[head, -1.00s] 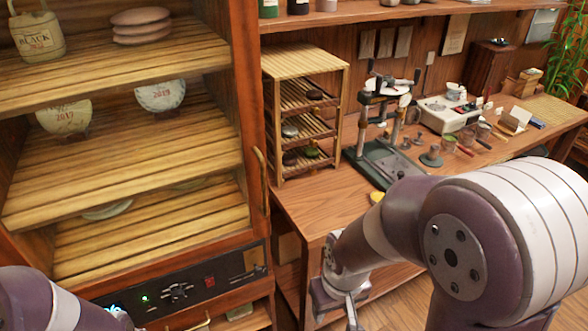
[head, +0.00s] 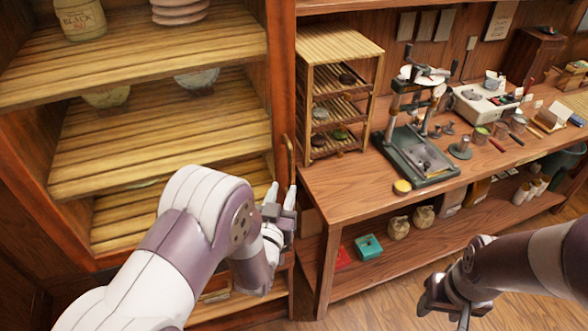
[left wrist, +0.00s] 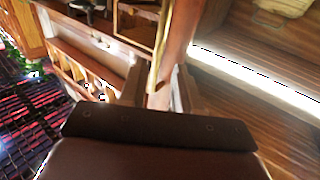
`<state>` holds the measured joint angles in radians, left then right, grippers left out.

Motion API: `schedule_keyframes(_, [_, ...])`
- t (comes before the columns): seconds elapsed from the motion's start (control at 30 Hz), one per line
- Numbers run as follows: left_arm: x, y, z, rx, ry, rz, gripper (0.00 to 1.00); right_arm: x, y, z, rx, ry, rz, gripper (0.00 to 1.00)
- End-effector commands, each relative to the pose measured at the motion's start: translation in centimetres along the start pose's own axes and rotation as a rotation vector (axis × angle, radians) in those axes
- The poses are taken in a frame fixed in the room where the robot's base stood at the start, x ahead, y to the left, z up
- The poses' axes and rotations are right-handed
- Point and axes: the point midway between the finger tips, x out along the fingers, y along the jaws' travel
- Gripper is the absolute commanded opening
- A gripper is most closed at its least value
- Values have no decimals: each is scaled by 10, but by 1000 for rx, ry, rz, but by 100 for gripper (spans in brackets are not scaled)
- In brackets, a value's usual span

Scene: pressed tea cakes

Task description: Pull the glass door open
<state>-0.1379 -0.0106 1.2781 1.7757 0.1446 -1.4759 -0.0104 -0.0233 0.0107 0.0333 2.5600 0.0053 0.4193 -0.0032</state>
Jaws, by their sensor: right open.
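The glass door, with its wooden frame (head: 281,80), stands at the front of the tea cabinet on the left and looks closed. Its brass handle (head: 290,158) is upright on the right side of the frame. The handle also shows in the left wrist view (left wrist: 163,45), running down toward the space between my fingers. My left gripper (head: 281,196) is at the handle's lower end, fingers apart; I cannot tell whether they touch it. My right gripper (head: 447,312) is open and empty, low at the right, in front of the workbench.
Floor is free in front of the bench.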

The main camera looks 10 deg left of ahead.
Motion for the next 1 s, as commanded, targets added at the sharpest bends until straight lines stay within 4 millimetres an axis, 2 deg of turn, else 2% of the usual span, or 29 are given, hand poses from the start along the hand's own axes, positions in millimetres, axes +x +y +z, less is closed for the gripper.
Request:
schedule_keyframes(0.1, [30, 0, -3, 0, -1, 0, 33, -11, 0, -1, 0, 0, 0, 52])
schedule_keyframes(0.3, [62, 0, -1, -1, -2, 0, 33, -16, 0, -2, 0, 0, 0, 52])
schedule_keyframes(0.5, [72, 0, 0, 0, -3, 1, 33, -18, 0, -2, 0, 0, 0, 52])
schedule_keyframes(0.73, [72, 0, 0, 0, -3, 1, 33, -17, 0, -2, 0, 0, 0, 52])
schedule_keyframes(0.83, [72, 0, 0, 0, -3, 1, 0, -17, 0, -2, 0, 0, 0, 52])
schedule_keyframes(1.0, [72, 0, 0, 0, -2, 1, 0, -17, 0, -2, 0, 0, 0, 52])
